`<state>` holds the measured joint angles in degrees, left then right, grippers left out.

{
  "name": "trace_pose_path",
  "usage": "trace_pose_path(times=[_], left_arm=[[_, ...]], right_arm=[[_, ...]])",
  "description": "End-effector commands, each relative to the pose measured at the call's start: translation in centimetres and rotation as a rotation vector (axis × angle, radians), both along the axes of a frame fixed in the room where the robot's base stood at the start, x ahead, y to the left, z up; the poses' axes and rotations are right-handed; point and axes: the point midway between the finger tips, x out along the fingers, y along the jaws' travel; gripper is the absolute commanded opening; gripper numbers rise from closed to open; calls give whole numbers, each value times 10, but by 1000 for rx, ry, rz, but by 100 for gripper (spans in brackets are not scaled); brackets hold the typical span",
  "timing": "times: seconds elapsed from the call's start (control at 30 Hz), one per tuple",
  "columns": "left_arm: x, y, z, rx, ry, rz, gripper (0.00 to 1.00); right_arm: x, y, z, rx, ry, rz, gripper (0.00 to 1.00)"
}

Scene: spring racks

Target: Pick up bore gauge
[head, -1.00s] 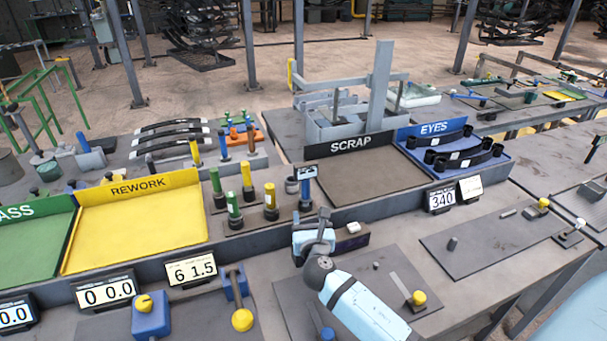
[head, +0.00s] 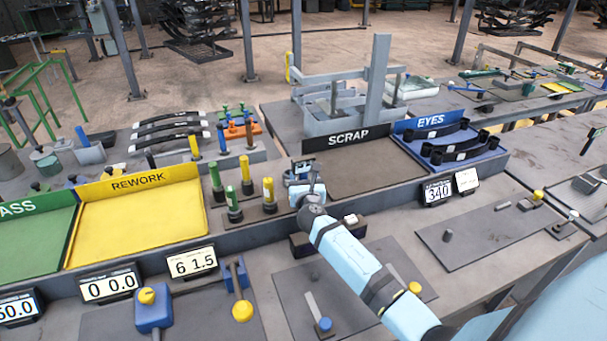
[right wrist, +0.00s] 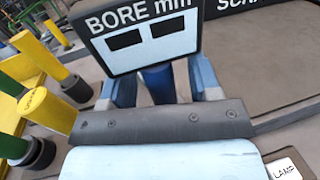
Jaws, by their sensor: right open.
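The bore gauge is a dark display head marked "BORE mm" (right wrist: 145,35) with two black windows, on a blue stem (right wrist: 158,84). It stands at the front left corner of the SCRAP tray, and its display shows small in the head view (head: 303,169). My right gripper (right wrist: 162,92) is open, with one finger on each side of the blue stem, just below the display. In the head view the right gripper (head: 305,190) partly hides the gauge. Whether the fingers touch the stem cannot be told. My left gripper is not in view.
Several yellow and green plug gauges (head: 268,196) stand close to the left of the right gripper. The SCRAP tray (head: 365,172) lies to the right and the yellow REWORK tray (head: 140,222) to the left. A LAMP label (right wrist: 285,170) sits below right in the wrist view.

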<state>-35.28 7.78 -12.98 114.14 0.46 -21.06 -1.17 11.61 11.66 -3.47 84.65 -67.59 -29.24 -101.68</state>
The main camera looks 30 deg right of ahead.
Motion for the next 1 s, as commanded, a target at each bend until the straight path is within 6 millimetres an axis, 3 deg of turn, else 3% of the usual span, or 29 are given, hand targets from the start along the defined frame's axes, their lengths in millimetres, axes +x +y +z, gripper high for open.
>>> trace_pose_path(times=[0.23, 0.47, 0.8, 1.0], left_arm=[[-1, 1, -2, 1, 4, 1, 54], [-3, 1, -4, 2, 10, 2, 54], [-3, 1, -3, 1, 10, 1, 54], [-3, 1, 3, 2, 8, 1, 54]], right_arm=[[2, -1, 0, 0, 0, 0, 57], [2, -1, 0, 0, 0, 0, 8], [2, -1, 2, 0, -1, 0, 8], [2, -2, 21, -1, -5, 1, 8]])
